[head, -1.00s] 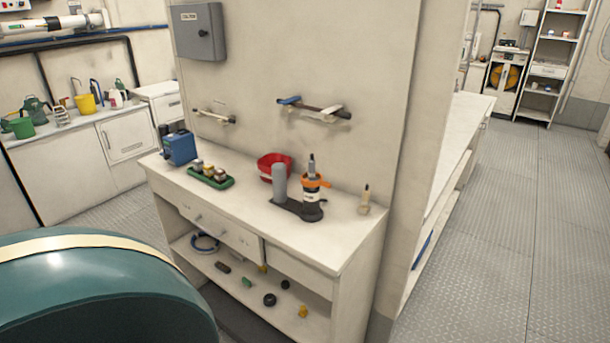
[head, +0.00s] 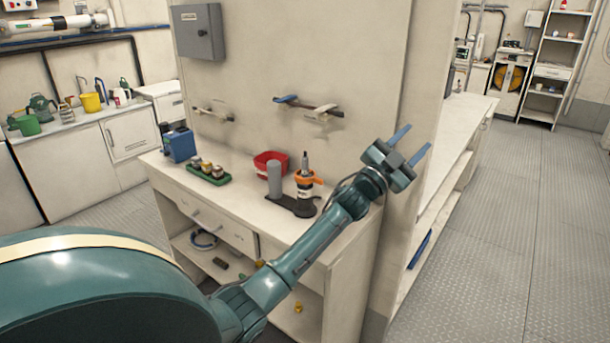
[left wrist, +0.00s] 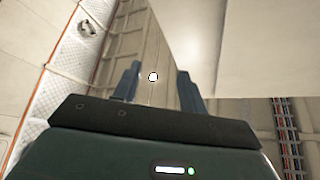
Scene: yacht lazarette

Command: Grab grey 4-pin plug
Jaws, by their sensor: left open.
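I cannot make out a grey 4-pin plug for certain. A small dark item (head: 220,262) and a small yellow item (head: 298,307) lie on the bench's lower shelf, too small to identify. My left arm hides other parts of that shelf. My left gripper (head: 417,139) is open and empty, raised at the wall's corner to the right of the bench, well above the shelf. In the left wrist view its two blue fingers (left wrist: 158,80) stand apart with nothing between them. My right gripper is not in view.
The bench top (head: 244,212) holds a blue box (head: 179,146), a green tray (head: 210,179) of small jars, a red bowl (head: 264,168), a grey cylinder (head: 274,180) and an orange-collared tool (head: 305,182). Wall brackets (head: 308,107) project above. The floor at right (head: 500,220) is clear.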

